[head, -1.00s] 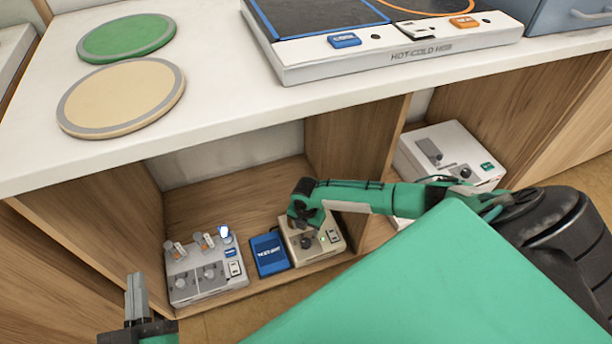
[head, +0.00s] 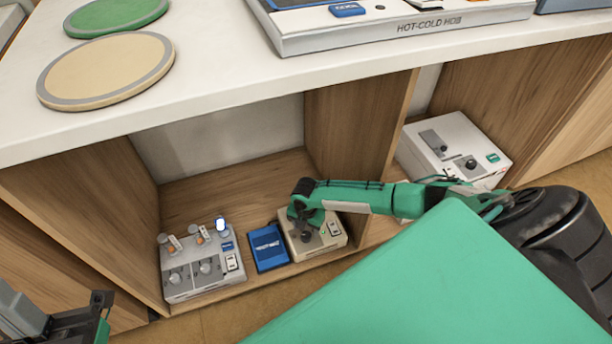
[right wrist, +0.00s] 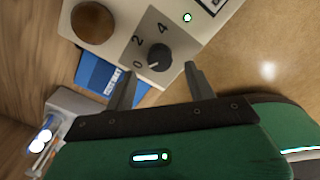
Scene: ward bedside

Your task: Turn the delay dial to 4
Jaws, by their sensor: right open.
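The delay dial (right wrist: 159,57) is a dark round knob on a grey plate marked 0, 2 and 4. Its pale pointer line appears turned towards the 0 side. The dial sits on a beige box (head: 331,238) in the low shelf bay, partly covered by my right arm in the head view. My right gripper (right wrist: 161,82) is open and empty, its two fingertips just short of the dial and on either side of it. My left gripper (head: 62,325) is at the lower left of the head view, partly cut off; its jaws are unclear.
A blue pad (head: 268,248) lies left of the beige box, then a grey control box (head: 203,269) with knobs and switches. A white box (head: 453,148) stands in the right bay. The countertop (head: 215,75) overhangs the bays. A brown round button (right wrist: 93,22) is beside the dial.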

